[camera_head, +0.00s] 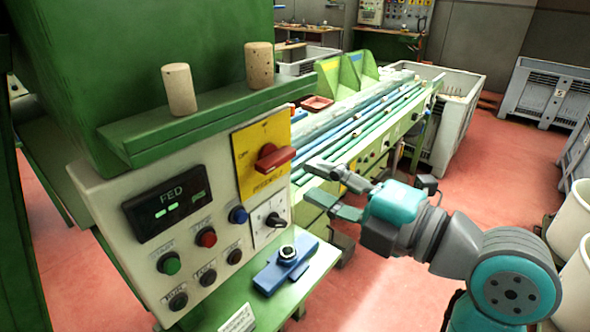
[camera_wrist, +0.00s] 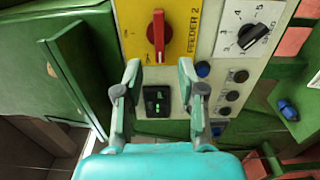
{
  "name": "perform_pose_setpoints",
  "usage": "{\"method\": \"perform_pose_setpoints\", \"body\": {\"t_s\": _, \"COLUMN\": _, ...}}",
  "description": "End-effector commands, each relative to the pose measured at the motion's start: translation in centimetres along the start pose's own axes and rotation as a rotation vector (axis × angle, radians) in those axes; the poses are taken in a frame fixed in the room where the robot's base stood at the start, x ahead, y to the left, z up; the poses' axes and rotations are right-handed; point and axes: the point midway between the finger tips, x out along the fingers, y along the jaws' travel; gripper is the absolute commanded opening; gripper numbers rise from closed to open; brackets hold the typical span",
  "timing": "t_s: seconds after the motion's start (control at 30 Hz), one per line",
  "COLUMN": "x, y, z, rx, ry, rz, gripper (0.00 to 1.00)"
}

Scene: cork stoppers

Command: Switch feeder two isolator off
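The red isolator handle (camera_head: 275,157) sits on a yellow plate (camera_head: 246,178) on the front of the control panel. In the wrist view the plate reads "FEEDER 2", and the red handle (camera_wrist: 158,36) lies along the direction of that lettering. In the head view the handle lies roughly sideways; the small position marks are too blurred to read surely. My gripper (camera_head: 312,184) is open and empty, to the right of the handle and apart from it. In the wrist view its fingertips (camera_wrist: 160,74) point toward the handle, one to each side of its line.
A black rotary knob (camera_head: 275,220), a "FED" display (camera_head: 166,203) and several push buttons are close by. Two corks (camera_head: 179,90) (camera_head: 259,66) stand on the green ledge above. A blue fixture (camera_head: 285,268) rests on the lower shelf. A feeder table with long bars lies behind my gripper.

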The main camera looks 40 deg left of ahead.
Motion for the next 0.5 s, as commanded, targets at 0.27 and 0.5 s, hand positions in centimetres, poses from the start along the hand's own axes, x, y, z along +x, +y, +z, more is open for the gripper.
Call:
{"method": "perform_pose_setpoints", "body": {"t_s": 0.27, "x": -3.9, "y": 0.0, "z": 0.1, "rx": -0.001, "ry": -0.002, "rz": -0.001, "gripper": 0.40}}
{"method": "perform_pose_setpoints", "body": {"t_s": 0.5, "x": -4.5, "y": -0.1, "z": 0.0, "rx": 0.000, "ry": 0.000, "rz": -0.002, "gripper": 0.40}}
